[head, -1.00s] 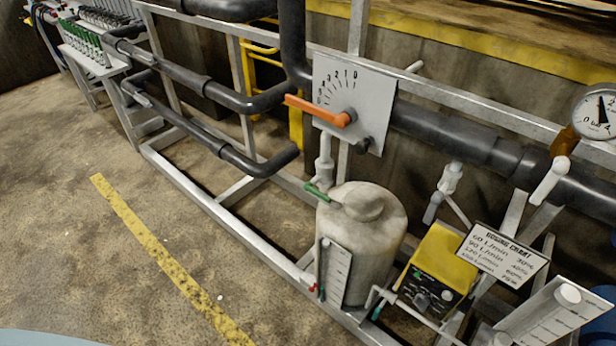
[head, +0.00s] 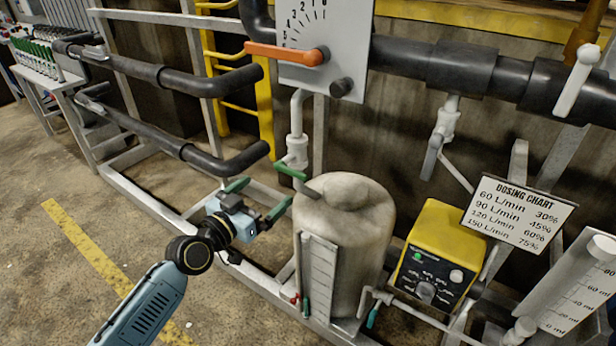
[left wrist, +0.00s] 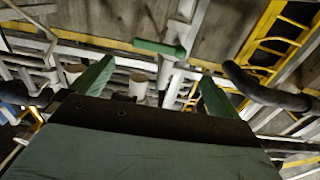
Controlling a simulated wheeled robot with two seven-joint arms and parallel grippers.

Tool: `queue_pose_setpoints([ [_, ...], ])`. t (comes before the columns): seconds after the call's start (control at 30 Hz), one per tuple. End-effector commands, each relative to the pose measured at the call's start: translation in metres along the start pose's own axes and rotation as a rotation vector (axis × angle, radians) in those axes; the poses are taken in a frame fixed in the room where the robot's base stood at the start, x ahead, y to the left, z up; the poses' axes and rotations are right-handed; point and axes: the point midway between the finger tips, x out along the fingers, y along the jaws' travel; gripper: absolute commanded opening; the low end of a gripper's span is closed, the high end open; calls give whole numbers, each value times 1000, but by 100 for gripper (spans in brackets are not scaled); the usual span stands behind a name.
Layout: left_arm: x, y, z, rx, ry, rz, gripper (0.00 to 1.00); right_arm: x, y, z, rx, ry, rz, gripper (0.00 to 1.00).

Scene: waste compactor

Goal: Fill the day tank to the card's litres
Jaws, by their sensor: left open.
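The whitish day tank (head: 352,225), rounded on top, stands in the frame in the head view. A scaled sight gauge (head: 319,270) is on its front left; its level is unreadable. Above its left shoulder, a white inlet pipe (head: 297,140) carries a valve with a green lever (head: 291,172). My left gripper (head: 268,191) is open and empty, left of and slightly below that lever, apart from it. In the left wrist view, the green lever (left wrist: 158,47) shows beyond and between the fingertips of my left gripper (left wrist: 157,70). My right gripper is out of view.
An orange lever (head: 285,53) sits on a scaled plate above. A yellow dosing unit (head: 440,245), a dosing chart (head: 520,212) and a measuring cylinder (head: 580,290) stand right. Floor in front is open.

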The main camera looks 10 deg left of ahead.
Motion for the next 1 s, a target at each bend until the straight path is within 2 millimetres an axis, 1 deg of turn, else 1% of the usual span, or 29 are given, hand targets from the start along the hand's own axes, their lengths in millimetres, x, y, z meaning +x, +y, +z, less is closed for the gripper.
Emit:
queue_pose_setpoints([
  [0.23, 49, 1, 0, -5, 3, 0, 100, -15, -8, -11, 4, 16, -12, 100],
  [0.4, 83, 0, 2, -3, 1, -1, 100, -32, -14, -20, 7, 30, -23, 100],
  [0.5, 100, 1, 1, -2, 0, 0, 100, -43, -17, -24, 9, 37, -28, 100],
  [0.7, 119, 0, 2, -2, -2, -1, 100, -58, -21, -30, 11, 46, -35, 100],
  [0.83, 123, 1, 1, -2, -2, 0, 100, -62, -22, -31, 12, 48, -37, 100],
  [1.0, 123, 0, 1, -2, -2, 0, 100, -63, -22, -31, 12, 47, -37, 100],
])
